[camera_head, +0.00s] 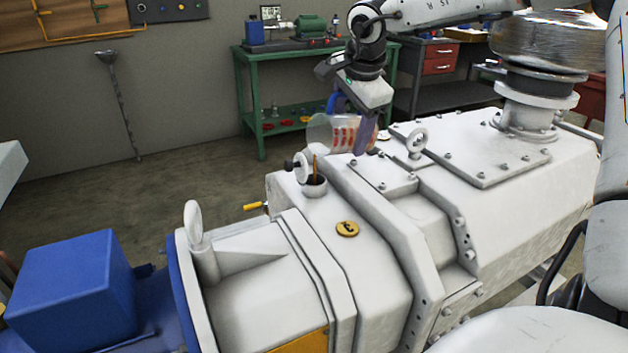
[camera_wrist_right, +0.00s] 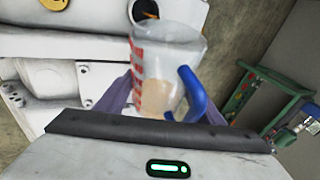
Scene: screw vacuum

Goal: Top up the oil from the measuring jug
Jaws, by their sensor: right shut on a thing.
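The clear measuring jug (camera_head: 334,133) with red markings is tipped on its side above the filler neck (camera_head: 314,187) of the white machine. A thin amber stream of oil (camera_head: 316,167) runs from its lip into the neck's opening. My right gripper (camera_head: 362,134) is shut on the jug at its blue handle side. The wrist view shows the jug (camera_wrist_right: 165,70) and blue handle (camera_wrist_right: 195,95) between purple fingers, with some amber oil in the jug. The yellow filler cap (camera_head: 347,229) lies on the machine's top, apart from the neck. My left gripper is not in view.
A lifting eye (camera_head: 417,142) and bolted plates rise from the machine's top near the jug. A ring (camera_head: 193,220) and blue motor box (camera_head: 72,290) stand at lower left. A green workbench (camera_head: 310,82) stands behind, with open floor before it.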

